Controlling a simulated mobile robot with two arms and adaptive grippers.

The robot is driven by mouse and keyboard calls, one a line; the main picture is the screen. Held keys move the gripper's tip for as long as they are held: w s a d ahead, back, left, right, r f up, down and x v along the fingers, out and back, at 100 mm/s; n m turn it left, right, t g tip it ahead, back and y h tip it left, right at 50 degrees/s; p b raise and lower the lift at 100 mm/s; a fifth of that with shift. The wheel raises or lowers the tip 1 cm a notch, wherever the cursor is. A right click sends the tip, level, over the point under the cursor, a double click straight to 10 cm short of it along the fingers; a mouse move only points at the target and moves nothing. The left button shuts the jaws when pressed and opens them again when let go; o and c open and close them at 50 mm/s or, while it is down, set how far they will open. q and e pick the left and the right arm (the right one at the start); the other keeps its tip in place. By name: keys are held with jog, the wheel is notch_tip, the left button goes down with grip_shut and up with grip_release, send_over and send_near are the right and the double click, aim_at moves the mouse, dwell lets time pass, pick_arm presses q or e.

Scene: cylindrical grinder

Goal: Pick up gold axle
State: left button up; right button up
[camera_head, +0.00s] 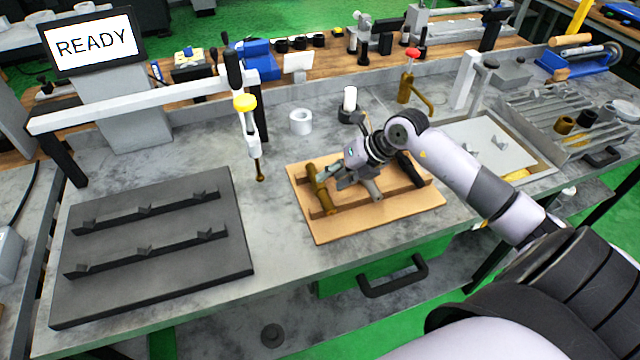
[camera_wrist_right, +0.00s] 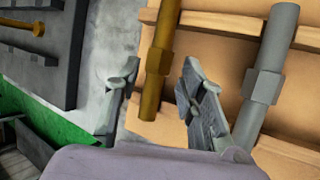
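The gold axle (camera_head: 316,184) lies across the two raised ribs of a wooden tray (camera_head: 335,234), at its left end. In the right wrist view the gold axle (camera_wrist_right: 158,60) has a thicker faceted middle. My right gripper (camera_head: 333,179) is low over the tray at the axle. In the wrist view its two fingers are spread (camera_wrist_right: 157,78), one on each side of the axle's line, with gaps to it. It holds nothing. A grey axle (camera_wrist_right: 264,85) lies right of the right finger. My left gripper is not in view.
A dark axle (camera_head: 409,168) lies further right on the tray. A dark rack (camera_head: 150,245) with two notched ribs stands at left. A white ring (camera_head: 300,122) stands behind. Bare bench lies between rack and tray.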

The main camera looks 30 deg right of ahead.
aim_at(324, 183)
jog(key=p+x, duration=0.1)
jog(key=x, duration=0.2)
jog(key=shift+w+a+f, duration=0.15)
jog(key=shift+w+f, duration=0.05)
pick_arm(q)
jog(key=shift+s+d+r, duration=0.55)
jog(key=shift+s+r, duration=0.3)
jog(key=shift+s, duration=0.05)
pick_arm(e)
jog(key=shift+f, duration=0.2)
jog(key=shift+c, duration=0.3)
jog(key=c, duration=0.8)
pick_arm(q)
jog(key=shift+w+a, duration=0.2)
pick_arm(e)
grip_shut()
jog(key=shift+w+r, duration=0.1)
jog(key=shift+w, duration=0.05)
